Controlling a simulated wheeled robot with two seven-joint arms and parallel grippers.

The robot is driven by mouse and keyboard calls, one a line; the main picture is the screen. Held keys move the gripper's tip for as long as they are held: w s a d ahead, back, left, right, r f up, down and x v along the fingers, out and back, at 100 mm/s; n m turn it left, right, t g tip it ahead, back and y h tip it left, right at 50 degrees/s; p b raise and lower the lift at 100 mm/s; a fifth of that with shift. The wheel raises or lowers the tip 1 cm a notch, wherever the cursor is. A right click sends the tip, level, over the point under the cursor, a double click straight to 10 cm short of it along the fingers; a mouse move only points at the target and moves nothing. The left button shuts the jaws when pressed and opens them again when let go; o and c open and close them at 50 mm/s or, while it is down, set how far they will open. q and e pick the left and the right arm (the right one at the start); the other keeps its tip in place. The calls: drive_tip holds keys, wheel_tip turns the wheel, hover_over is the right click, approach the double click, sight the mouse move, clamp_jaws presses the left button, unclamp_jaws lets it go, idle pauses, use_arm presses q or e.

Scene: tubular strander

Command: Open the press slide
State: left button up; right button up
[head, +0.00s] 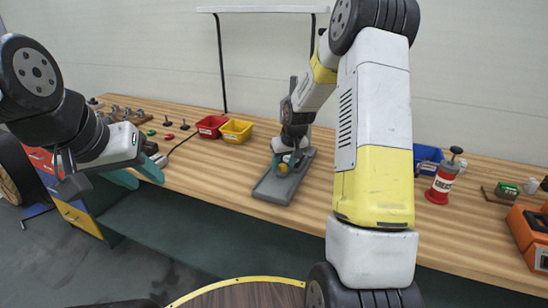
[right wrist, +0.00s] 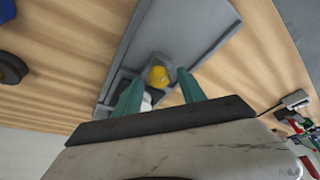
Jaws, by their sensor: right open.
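The press (head: 279,188) stands on the wooden bench, with a long grey base and a yellow knob (head: 283,168) on it. In the right wrist view the grey base (right wrist: 190,35) runs diagonally, and the yellow knob (right wrist: 159,76) shows between my fingertips. My right gripper (right wrist: 159,80) is open, one teal finger on each side of the knob; I cannot tell whether either touches it.
Red (head: 210,126) and yellow (head: 236,131) bins stand behind the press. Small parts lie at the back left. A drawer cabinet (head: 75,215) stands at the left.

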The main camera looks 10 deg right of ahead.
clamp_jaws()
idle(1.4)
